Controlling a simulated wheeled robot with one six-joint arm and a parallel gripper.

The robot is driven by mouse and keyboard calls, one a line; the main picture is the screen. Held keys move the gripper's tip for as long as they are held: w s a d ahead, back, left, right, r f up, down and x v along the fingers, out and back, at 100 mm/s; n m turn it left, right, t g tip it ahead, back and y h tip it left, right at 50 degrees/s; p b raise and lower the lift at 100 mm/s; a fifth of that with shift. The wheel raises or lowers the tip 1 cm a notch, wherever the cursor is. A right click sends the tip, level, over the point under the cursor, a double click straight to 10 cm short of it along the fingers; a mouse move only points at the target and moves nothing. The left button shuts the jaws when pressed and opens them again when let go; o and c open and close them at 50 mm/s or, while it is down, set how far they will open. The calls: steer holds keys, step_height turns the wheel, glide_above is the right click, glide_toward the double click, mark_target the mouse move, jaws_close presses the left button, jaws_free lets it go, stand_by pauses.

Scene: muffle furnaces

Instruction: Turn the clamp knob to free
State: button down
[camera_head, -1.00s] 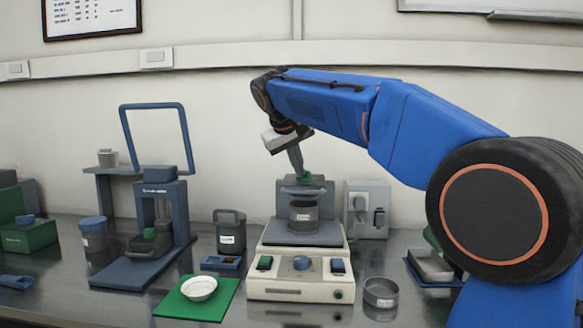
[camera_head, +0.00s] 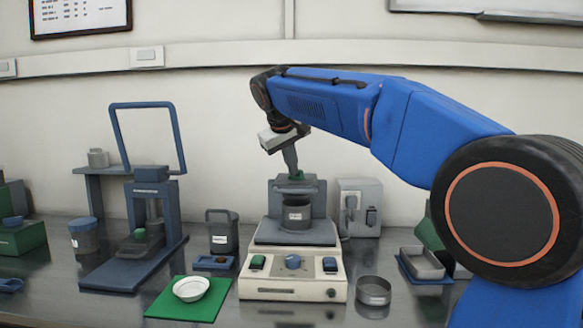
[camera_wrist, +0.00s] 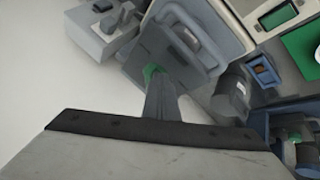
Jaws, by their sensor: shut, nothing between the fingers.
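The green clamp knob (camera_head: 300,175) sits at the top of the grey clamp frame on the cream bench machine, above a dark labelled pot (camera_head: 296,216). My gripper (camera_head: 294,171) points down from above with its fingers shut, and its tips are at the knob, partly covering it. In the wrist view the green knob (camera_wrist: 151,71) shows just beyond the tips of the shut fingers (camera_wrist: 160,80). I cannot tell whether the fingers touch it. The knob's turn position is too small to read.
The cream machine (camera_head: 290,288) has a blue dial and two switches in front. A white dish (camera_head: 190,288) lies on a green mat to its left, beside a blue press stand (camera_head: 150,215). A round metal pan (camera_head: 373,290) stands to the right. A grey socket box (camera_head: 359,207) is behind.

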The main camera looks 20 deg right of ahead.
steer(key=shift+d, duration=0.15)
steer(key=n, duration=0.1)
steer(key=d+n+y, duration=0.1)
steer(key=n+y, duration=0.1)
steer(key=n, duration=0.1)
steer(key=shift+s+d+t, duration=0.25)
steer(key=shift+s+t, duration=0.05)
steer(key=shift+t, duration=0.1)
steer(key=n+y, duration=0.1)
steer(key=d+n+y, duration=0.1)
steer(key=n, duration=0.1)
steer(key=d+n+y, duration=0.1)
steer(key=n, duration=0.1)
steer(key=shift+w+y, duration=0.15)
steer(key=shift+y, duration=0.15)
steer(key=n+y, duration=0.1)
steer(key=n, duration=0.1)
steer(key=d+n+g+y, duration=0.1)
steer(key=n, duration=0.1)
steer(key=w+n+g+y, duration=0.1)
steer(key=n, duration=0.1)
steer(key=shift+w+d, duration=0.1)
steer(key=shift+d, duration=0.3)
steer(key=shift+w+d, duration=0.15)
